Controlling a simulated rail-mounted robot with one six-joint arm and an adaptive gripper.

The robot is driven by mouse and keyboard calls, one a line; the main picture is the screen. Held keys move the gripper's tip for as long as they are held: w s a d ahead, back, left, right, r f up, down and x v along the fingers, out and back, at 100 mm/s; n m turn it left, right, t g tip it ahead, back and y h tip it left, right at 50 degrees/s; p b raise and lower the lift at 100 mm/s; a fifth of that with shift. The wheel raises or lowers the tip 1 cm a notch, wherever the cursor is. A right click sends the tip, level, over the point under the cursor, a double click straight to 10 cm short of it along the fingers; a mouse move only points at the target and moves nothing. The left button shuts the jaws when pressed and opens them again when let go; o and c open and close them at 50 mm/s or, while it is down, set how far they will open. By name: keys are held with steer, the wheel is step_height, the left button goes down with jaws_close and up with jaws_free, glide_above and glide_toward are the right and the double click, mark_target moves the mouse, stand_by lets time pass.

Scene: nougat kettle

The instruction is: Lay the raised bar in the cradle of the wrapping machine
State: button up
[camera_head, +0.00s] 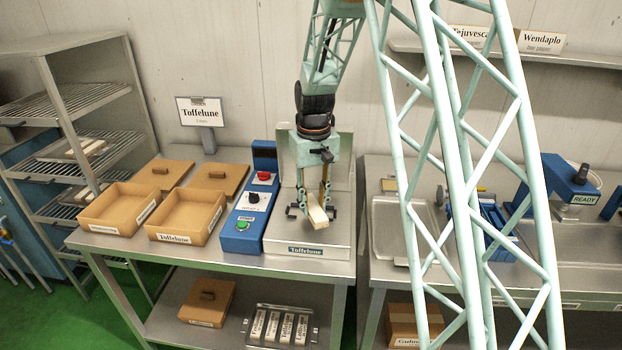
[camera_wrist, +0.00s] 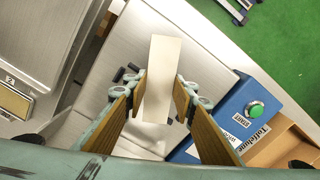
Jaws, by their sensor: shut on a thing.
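My gripper (camera_head: 313,195) points down over the wrapping machine and is shut on a pale cream bar (camera_head: 318,217). In the wrist view the bar (camera_wrist: 162,75) sits between the two fingers (camera_wrist: 158,98), its long side pointing away from the palm. The wrapping machine (camera_head: 335,243) is a steel block labelled Toffelune, with an upright back plate. Dark cradle brackets (camera_head: 293,211) show on its top either side of the bar; some also show in the wrist view (camera_wrist: 124,74). Whether the bar touches the cradle or hangs above it I cannot tell.
A blue control box (camera_head: 243,222) with red and green buttons stands left of the machine. Open brown boxes (camera_head: 187,218) and their lids (camera_head: 218,179) lie farther left. Several wrapped bars (camera_head: 280,326) lie on the lower shelf. A second steel bench (camera_head: 385,265) stands right.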

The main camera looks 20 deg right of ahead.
mark_target(313, 207)
steer(key=shift+r, duration=0.1)
step_height(313, 207, up, 14)
steer(key=p, duration=1.4)
steer(key=d+f+m, duration=0.4)
steer(key=d+m, duration=0.2)
steer(key=m, duration=0.5)
steer(key=s+d+f+m, duration=0.1)
steer(key=d+f+m, duration=0.3)
steer(key=d+m, duration=0.3)
steer(key=m, duration=0.5)
steer(key=shift+s+d, duration=0.2)
